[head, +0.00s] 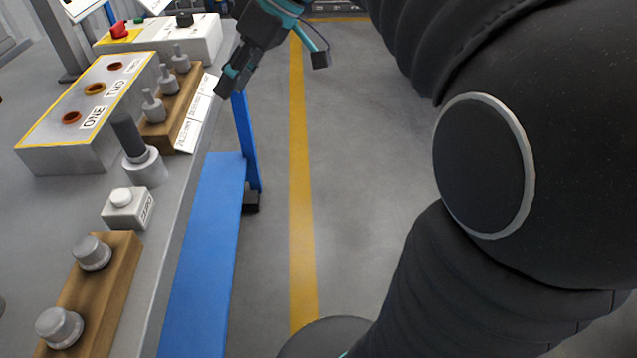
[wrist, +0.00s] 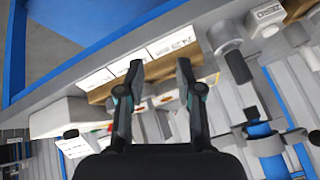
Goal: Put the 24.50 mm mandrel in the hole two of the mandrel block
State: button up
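The mandrel block (head: 52,148) is a light box with a yellow-edged top at the left of the head view. Three ringed holes show in it; hole two (head: 95,88) is the middle one beside the word TWO, and looks empty. Three grey mandrels, near (head: 153,106), middle (head: 168,80) and far (head: 180,58), stand upright in a wooden rack (head: 157,136). Size labels (head: 190,128) lie along it, too small to read surely. My gripper (head: 222,92) is above the rack's right side. In the wrist view my gripper (wrist: 160,78) is open and empty, its fingers over the rack (wrist: 157,70).
A dark-handled plug in a grey ring (head: 145,166), a small ZERO block (head: 127,212) and a wooden board (head: 112,275) with two grey discs stand nearer. A box with a red button (head: 120,31) stands beyond the block. The blue bench frame (head: 205,260) borders open floor.

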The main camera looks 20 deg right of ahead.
jog(key=s+d+f+m+t+h, duration=0.2)
jog(key=s+d+f+m+h, duration=0.1)
jog(key=s+f, duration=0.4)
jog(key=s+d+f+m+t+h, duration=0.1)
jog(key=s+d+f+m+h, duration=0.2)
jog(key=s+f+m, duration=0.3)
jog(key=shift+s+d+f+t+h, duration=0.45)
jog(key=shift+s+f, duration=0.5)
jog(key=shift+s, duration=1.1)
jog(key=shift+a, duration=0.1)
